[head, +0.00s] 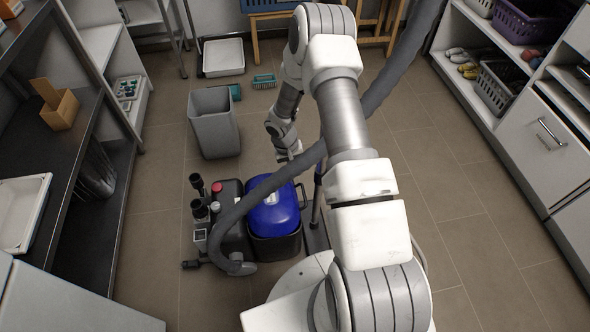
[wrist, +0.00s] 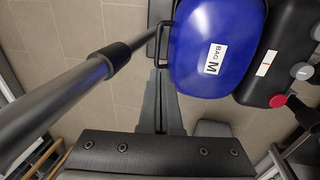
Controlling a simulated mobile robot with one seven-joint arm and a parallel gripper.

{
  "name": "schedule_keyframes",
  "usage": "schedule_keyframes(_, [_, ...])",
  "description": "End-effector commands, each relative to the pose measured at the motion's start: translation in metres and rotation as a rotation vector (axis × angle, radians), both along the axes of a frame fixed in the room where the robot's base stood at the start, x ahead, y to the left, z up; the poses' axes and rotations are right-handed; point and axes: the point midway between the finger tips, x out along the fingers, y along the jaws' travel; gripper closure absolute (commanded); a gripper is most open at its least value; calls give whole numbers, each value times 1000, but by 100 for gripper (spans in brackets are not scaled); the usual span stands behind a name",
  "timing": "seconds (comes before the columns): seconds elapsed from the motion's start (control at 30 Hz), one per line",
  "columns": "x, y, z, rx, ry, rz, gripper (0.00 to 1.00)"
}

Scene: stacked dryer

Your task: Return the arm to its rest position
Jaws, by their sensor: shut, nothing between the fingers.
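My arm (head: 345,115) rises from my base, reaches forward over the floor and bends down at its far end. My gripper (head: 292,156) hangs low, just beyond the blue-topped vacuum (head: 277,212), and is small in the head view. In the wrist view my gripper (wrist: 158,76) is shut and empty, its fingers together. The blue lid (wrist: 213,40) with a "BAG M" label is close beside the fingertips, at their right. I cannot tell whether they touch its black handle.
A grey hose (head: 300,165) curves across the vacuum and behind my arm. A dark tube (wrist: 60,95) lies left of my fingers. A grey bin (head: 213,122) stands left of the arm. Shelves flank both sides. The tiled floor at the right (head: 440,165) is clear.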

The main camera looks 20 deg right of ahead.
Motion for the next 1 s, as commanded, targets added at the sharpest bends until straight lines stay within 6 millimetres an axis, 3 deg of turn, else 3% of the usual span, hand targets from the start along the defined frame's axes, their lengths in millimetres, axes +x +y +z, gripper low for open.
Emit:
schedule_keyframes(0.3, [1,1,6,-1,-1,1,100])
schedule_keyframes(0.43, [7,-1,27,-12,-16,5,100])
schedule_keyframes(0.57, [15,-4,75,-36,-45,21,100])
schedule_keyframes(0.7, [17,-5,136,-60,-80,35,100])
schedule_keyframes(1.0, [-3,1,256,-90,-151,59,100])
